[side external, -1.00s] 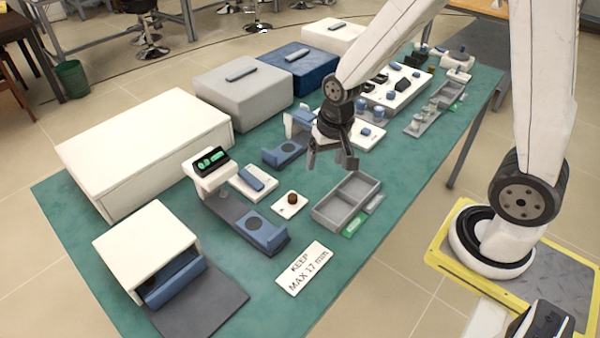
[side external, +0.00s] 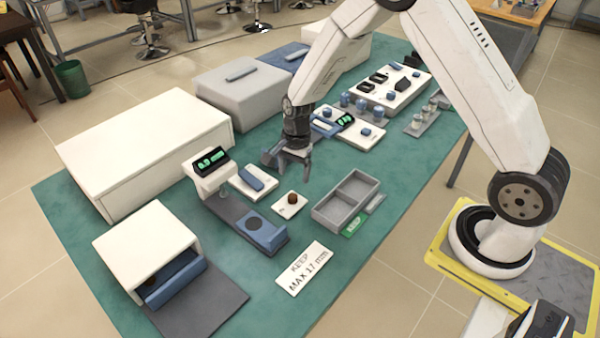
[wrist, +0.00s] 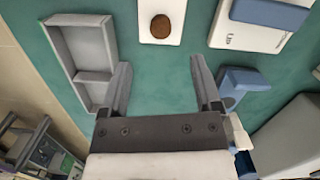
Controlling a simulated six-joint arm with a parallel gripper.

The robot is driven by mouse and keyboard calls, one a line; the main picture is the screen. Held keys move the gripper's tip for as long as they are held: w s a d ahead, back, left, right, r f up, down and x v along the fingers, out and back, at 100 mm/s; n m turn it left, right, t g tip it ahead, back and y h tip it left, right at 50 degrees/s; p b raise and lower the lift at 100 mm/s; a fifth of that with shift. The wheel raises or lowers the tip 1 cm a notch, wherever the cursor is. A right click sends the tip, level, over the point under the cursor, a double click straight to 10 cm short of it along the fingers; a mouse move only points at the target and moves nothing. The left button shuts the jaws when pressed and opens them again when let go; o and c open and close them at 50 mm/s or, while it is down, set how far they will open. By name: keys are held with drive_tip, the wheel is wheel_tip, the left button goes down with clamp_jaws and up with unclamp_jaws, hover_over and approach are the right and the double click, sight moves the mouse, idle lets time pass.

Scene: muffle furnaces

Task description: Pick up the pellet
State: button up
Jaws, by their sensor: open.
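The pellet (side external: 292,198) is a small brown round piece on a white square plate (side external: 283,209) on the green table. In the wrist view the pellet (wrist: 161,26) lies on its white plate (wrist: 174,9) near the top, ahead of the fingers. My gripper (side external: 287,163) is open and empty above the table, behind the pellet in the side view and apart from it. In the wrist view my gripper (wrist: 162,85) shows two spread fingers with bare green table between them.
A grey two-part tray (side external: 333,220) stands right of the pellet. A blue-and-white device with a green display (side external: 212,160) stands left, and a blue block on a white base (side external: 252,181) lies between. A "KEEP MAX 17 mm" sign (side external: 306,268) lies in front.

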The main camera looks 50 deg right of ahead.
sight(293, 196)
drive_tip(key=shift+a+f, duration=0.2)
drive_tip(key=shift+f, duration=1.05)
drive_tip(key=shift+f, duration=0.15)
drive_tip(key=shift+a+f, duration=0.15)
drive_tip(key=shift+f, duration=1.1)
drive_tip(key=shift+a+f, duration=0.1)
drive_tip(key=shift+f, duration=1.1)
clamp_jaws()
